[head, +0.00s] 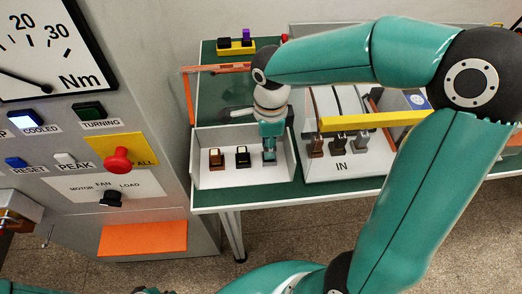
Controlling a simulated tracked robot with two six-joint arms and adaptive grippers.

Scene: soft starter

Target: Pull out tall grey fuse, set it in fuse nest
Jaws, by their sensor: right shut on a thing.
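My right gripper (269,151) points down into the white open-topped box (205,181) on the green table. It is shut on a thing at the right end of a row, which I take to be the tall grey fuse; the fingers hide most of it. A brown-and-black fuse (215,157) and a black fuse with a pale base (242,156) stand upright to its left, apart from the gripper. I cannot tell whether the held fuse is still seated. A yellow holder (237,47) at the back carries a black and a purple block; whether it is the fuse nest is unclear. My left gripper is out of view.
The white "IN" box (332,170) with several upright terminals and a yellow bar (374,121) stands close on the right. An orange bar (216,69) lies behind. A grey control cabinet (150,205) with a red knob (118,160) fills the left.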

